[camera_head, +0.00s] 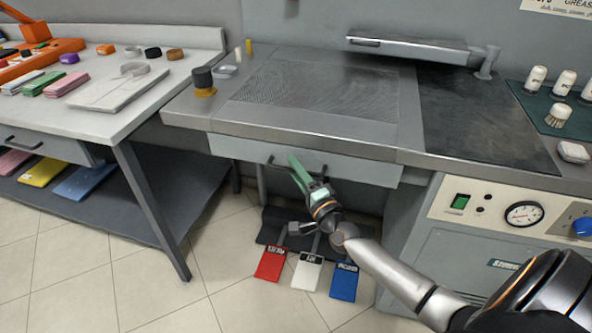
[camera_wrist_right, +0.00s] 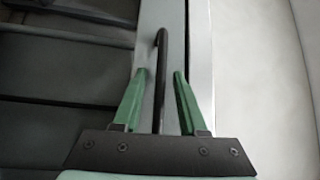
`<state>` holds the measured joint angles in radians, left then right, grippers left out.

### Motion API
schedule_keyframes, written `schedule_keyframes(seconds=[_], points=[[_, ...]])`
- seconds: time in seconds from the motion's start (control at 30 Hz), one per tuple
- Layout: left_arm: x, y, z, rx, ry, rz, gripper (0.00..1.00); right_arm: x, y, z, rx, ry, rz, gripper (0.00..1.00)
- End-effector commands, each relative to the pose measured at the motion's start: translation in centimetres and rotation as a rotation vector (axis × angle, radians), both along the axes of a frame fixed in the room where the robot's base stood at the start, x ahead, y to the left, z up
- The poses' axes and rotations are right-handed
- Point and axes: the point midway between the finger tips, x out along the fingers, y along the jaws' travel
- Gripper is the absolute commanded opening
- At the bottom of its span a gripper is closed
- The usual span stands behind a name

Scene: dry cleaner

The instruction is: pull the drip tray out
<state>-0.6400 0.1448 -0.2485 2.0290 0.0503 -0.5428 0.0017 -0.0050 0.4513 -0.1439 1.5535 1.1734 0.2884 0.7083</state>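The drip tray (camera_head: 365,172) shows as a grey drawer-like front under the steel worktop with the mesh panel. It sits close under the worktop edge. A dark bar handle (camera_head: 272,161) is on its front. My right gripper (camera_head: 294,163) is at the handle, partly covering it. In the right wrist view, the green fingers (camera_wrist_right: 158,74) are open, with the black handle (camera_wrist_right: 160,55) between them and a gap visible on each side. The inside of the tray is hidden. My left gripper does not show.
Red (camera_head: 271,262), white (camera_head: 307,270) and blue (camera_head: 344,281) pedals stand on the floor below the tray. A control panel with a gauge (camera_head: 524,214) is to the right. A side table (camera_head: 150,85) with cloths stands left. Floor in front is open.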

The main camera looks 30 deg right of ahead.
Motion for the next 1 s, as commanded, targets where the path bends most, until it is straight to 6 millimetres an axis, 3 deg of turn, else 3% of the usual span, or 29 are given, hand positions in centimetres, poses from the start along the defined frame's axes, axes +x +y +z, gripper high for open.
schedule_keyframes(seconds=[0.07, 0.33, 1.0], points=[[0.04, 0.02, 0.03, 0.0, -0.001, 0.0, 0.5, -0.02, 0.0, 0.0, 0.0, 0.0, 0.0, 0.31], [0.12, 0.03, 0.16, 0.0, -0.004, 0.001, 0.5, -0.03, -0.01, 0.0, 0.0, 0.0, 0.0, 0.0], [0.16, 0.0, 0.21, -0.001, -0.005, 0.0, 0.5, -0.04, -0.02, -0.01, 0.0, 0.0, 0.0, 0.0]])
